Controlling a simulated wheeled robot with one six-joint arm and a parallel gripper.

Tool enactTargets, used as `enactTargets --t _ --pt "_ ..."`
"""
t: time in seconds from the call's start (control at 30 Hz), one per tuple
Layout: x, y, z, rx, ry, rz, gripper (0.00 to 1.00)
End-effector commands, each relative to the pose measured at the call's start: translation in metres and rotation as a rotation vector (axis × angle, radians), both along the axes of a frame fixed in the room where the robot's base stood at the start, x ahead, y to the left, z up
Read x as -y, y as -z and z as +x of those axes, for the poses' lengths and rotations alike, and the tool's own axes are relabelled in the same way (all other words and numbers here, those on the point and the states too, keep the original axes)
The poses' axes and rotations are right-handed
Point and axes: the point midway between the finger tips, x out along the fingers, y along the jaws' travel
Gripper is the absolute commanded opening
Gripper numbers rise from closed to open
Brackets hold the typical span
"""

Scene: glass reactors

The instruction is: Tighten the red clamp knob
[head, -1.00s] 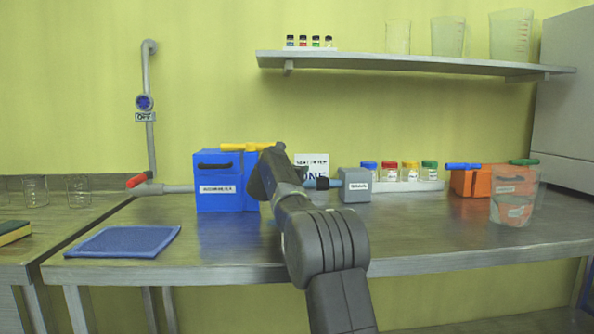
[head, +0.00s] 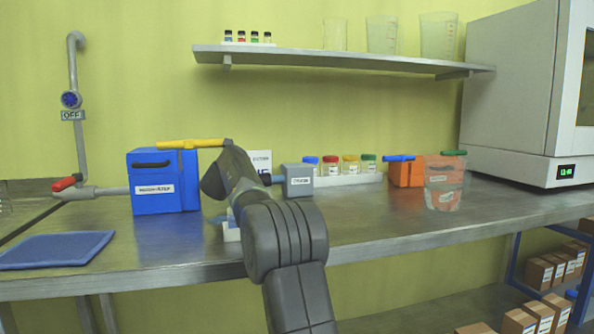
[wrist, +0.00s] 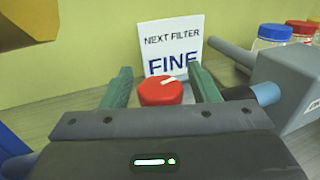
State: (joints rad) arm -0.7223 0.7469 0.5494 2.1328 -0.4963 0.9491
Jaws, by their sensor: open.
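The red clamp knob (wrist: 161,92) shows in the wrist view, with a white mark on its top, in front of a white sign reading "NEXT FILTER FINE" (wrist: 173,45). My gripper (wrist: 164,88) is open, with one green finger on each side of the knob in that view. I cannot tell whether the fingers are level with the knob or touch it. In the head view my arm hides the knob and the gripper's fingers, and part of the sign (head: 261,161) shows behind the arm.
A blue box with a yellow handle (head: 165,190) stands left of my arm. A grey box (head: 298,180) with a pipe stub stands close on the right. Lidded jars (head: 350,165), orange containers (head: 405,172) and a blue cloth (head: 55,250) are on the bench.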

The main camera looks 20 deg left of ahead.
Motion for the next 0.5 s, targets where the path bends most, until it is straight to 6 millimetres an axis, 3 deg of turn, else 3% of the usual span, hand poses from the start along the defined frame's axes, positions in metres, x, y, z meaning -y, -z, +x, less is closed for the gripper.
enactTargets --t 0.5 --pt "-0.0035 -0.0074 0.0001 0.001 -0.236 0.0 0.55"
